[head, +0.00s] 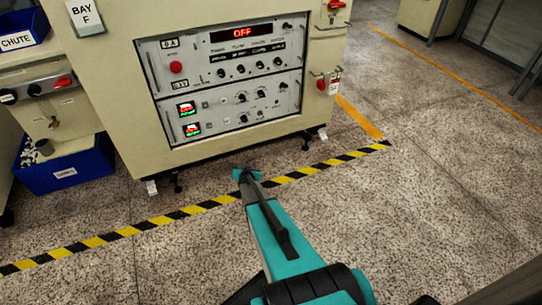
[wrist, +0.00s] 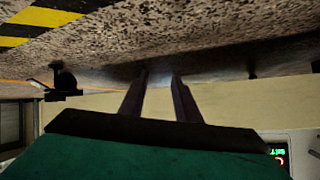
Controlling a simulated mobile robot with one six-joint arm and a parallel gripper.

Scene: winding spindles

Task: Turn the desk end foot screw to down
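The cream cabinet (head: 120,110) marked BAY F stands on short feet. In the head view, a dark foot screw (head: 177,184) is under its front left corner and another dark foot screw (head: 305,141) is under its front right. My gripper (head: 245,174) is low in front of the cabinet, between these two feet and apart from both. In the wrist view the picture is upside down; my two fingers (wrist: 160,78) are parted with nothing between them. A dark foot (wrist: 63,80) shows at left and a smaller one (wrist: 251,70) at right. No label tells which is the desk end.
A blue bin (head: 65,170) sits on the floor left of the cabinet, below a unit with a red knob (head: 62,82). Yellow-black floor tape (head: 195,208) runs in front of the cabinet. The control panel (head: 228,80) reads OFF. Open floor (head: 430,190) lies to the right.

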